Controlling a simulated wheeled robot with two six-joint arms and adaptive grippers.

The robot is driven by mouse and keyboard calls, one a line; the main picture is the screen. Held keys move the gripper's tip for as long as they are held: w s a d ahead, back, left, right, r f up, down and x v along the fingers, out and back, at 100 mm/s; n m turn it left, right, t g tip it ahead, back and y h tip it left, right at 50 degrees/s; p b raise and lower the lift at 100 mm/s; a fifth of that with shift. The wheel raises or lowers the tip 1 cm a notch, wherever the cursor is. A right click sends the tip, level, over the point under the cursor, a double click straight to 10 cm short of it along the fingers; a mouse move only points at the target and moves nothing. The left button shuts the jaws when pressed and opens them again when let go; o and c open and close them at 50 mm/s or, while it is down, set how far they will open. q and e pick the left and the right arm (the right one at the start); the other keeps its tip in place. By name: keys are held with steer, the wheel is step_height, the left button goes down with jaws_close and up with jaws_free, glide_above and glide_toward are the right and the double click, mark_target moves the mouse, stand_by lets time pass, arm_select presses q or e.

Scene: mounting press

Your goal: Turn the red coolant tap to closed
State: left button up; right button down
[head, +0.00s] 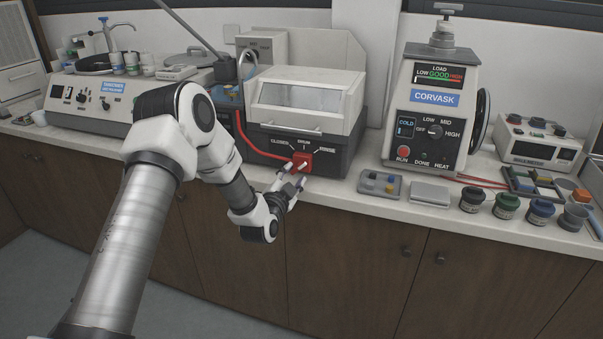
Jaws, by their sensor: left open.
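The red coolant tap (301,162) sits on the front of a dark-based machine with a pale hood (305,100). Labels above it read CLOSED on the left, a middle word too small to read surely, and what looks like RINSE on the right. A red hose runs to the tap from the left. My left gripper (294,175) is open, with its fingertips just in front of and below the tap. I cannot tell whether they touch it. The tap's handle is partly hidden by the fingers, so its setting is unclear. My right gripper is not in view.
The CORVASK press (434,120) stands right of the tap machine. A small grey tray (380,185), a pale flat box (430,194) and several jars line the counter's front edge. A grinder-polisher (88,100) stands at the left. Space before the cupboards is free.

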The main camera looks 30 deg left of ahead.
mark_target(297, 170)
arm_select(q)
steer(key=shift+x, duration=1.6)
jaws_close()
steer(key=shift+n, duration=0.4)
steer(key=n+b, duration=0.2)
steer(key=n, duration=0.1)
steer(key=shift+f+n, duration=0.15)
steer(key=shift+n, duration=0.25)
steer(key=n+b, duration=0.2)
steer(key=n, duration=0.2)
steer(key=shift+n+b, duration=0.3)
steer(key=shift+b, duration=0.1)
steer(key=n+b, duration=0.3)
steer(key=n, duration=0.2)
steer(key=shift+n+b, duration=0.95)
steer(key=shift+n, duration=0.75)
